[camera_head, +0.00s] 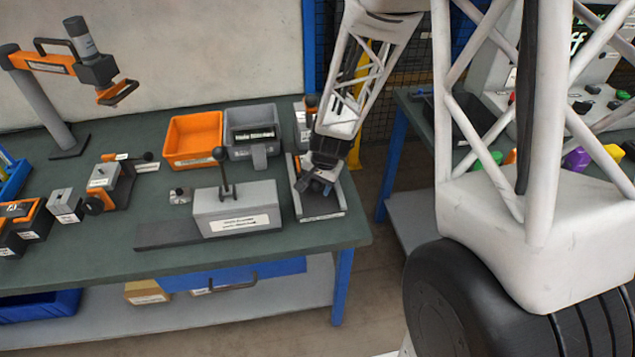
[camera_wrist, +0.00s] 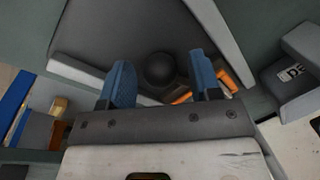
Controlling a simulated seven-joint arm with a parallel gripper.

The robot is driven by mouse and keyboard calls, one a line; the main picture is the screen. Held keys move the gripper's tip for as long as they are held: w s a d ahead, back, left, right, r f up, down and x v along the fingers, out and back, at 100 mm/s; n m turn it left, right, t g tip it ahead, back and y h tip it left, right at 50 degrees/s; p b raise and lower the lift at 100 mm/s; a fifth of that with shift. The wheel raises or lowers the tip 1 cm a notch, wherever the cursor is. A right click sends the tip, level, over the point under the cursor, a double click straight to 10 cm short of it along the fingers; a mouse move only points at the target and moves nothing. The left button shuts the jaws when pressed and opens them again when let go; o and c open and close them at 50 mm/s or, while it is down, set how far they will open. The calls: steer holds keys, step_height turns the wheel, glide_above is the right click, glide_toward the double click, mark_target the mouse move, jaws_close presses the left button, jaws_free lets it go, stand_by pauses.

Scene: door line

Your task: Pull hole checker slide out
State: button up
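A narrow fixture (camera_head: 322,215) with a dark bed, pale side rails and a label on its front end stands at the right end of the bench. It looks like the hole checker, but I cannot read its label. My gripper (camera_head: 318,186) is over this bed in the head view and hides much of it. In the wrist view my gripper (camera_wrist: 160,82) has its two blue fingers wide apart. A round black knob (camera_wrist: 160,70) shows between them, with a gap on each side. Orange parts lie just beyond the right finger. I cannot tell the knob's height relative to the fingertips.
A grey block fixture (camera_head: 238,208) with an upright black-knobbed lever stands left of my gripper. An orange bin (camera_head: 193,137) and a grey bin (camera_head: 251,122) stand behind it. The green bench (camera_head: 310,237) is clear along its front right edge.

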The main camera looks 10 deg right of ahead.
jaws_close()
steer(key=shift+s, duration=6.25)
steer(key=shift+o, duration=0.5)
jaws_free()
steer(key=shift+r, duration=0.1)
